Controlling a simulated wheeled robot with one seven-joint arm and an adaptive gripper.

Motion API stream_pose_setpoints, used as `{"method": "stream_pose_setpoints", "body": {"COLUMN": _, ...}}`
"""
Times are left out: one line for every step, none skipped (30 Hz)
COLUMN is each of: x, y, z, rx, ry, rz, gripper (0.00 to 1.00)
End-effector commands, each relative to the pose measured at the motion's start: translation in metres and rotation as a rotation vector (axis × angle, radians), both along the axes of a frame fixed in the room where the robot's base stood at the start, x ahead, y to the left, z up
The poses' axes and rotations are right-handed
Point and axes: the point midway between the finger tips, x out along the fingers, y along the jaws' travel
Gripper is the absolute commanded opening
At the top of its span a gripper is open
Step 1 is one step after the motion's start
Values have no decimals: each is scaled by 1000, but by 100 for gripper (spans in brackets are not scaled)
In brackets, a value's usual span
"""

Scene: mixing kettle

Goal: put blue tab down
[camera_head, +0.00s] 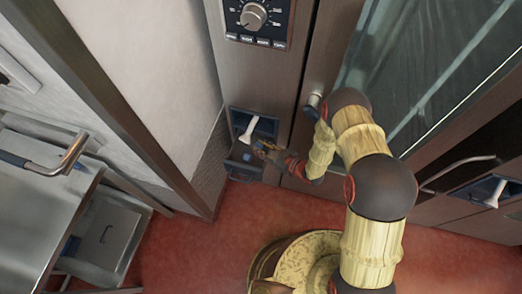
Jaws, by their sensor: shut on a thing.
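My gripper (262,148) reaches left from the arm to the lower front of the tall brown cabinet. It is small and dark in this view. It is shut on what looks like the blue tab (247,157), just below a recess with a white lever. The fingers hide much of the tab, and its exact tilt cannot be told.
The blue-lined recess with the white lever (249,130) is right above my gripper. A control panel with a knob (253,16) is higher up. A glass door (425,60) is at right. A similar recess (495,190) is at far right. Red floor (190,255) lies open below.

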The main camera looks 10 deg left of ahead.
Motion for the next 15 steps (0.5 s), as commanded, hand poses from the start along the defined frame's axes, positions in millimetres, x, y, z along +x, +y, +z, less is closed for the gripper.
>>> {"method": "stream_pose_setpoints", "body": {"x": 2, "y": 0, "z": -3, "rx": 0, "ry": 0, "rz": 0, "gripper": 6}}
{"method": "stream_pose_setpoints", "body": {"x": 3, "y": 0, "z": -5, "rx": 0, "ry": 0, "rz": 0, "gripper": 6}}
{"method": "stream_pose_setpoints", "body": {"x": 6, "y": 0, "z": -9, "rx": 0, "ry": 0, "rz": 0, "gripper": 6}}
{"method": "stream_pose_setpoints", "body": {"x": 4, "y": 0, "z": -14, "rx": 0, "ry": 2, "rz": 1, "gripper": 6}}
{"method": "stream_pose_setpoints", "body": {"x": 4, "y": 0, "z": -18, "rx": 0, "ry": 2, "rz": 1, "gripper": 6}}
{"method": "stream_pose_setpoints", "body": {"x": 4, "y": 0, "z": -25, "rx": -1, "ry": 3, "rz": 0, "gripper": 6}}
{"method": "stream_pose_setpoints", "body": {"x": 4, "y": 0, "z": -29, "rx": -1, "ry": 3, "rz": 0, "gripper": 6}}
{"method": "stream_pose_setpoints", "body": {"x": 4, "y": 0, "z": -32, "rx": 0, "ry": 2, "rz": -1, "gripper": 6}}
{"method": "stream_pose_setpoints", "body": {"x": 5, "y": 0, "z": -36, "rx": 0, "ry": 1, "rz": 0, "gripper": 6}}
{"method": "stream_pose_setpoints", "body": {"x": 5, "y": 0, "z": -37, "rx": 0, "ry": 0, "rz": 0, "gripper": 6}}
{"method": "stream_pose_setpoints", "body": {"x": 5, "y": 0, "z": -37, "rx": 0, "ry": 0, "rz": 0, "gripper": 6}}
{"method": "stream_pose_setpoints", "body": {"x": 5, "y": 0, "z": -37, "rx": 1, "ry": -1, "rz": -1, "gripper": 6}}
{"method": "stream_pose_setpoints", "body": {"x": 5, "y": 0, "z": -36, "rx": 0, "ry": -2, "rz": -1, "gripper": 6}}
{"method": "stream_pose_setpoints", "body": {"x": 5, "y": 0, "z": -36, "rx": 1, "ry": -1, "rz": -1, "gripper": 6}}
{"method": "stream_pose_setpoints", "body": {"x": 5, "y": 0, "z": -36, "rx": 1, "ry": -1, "rz": -1, "gripper": 6}}
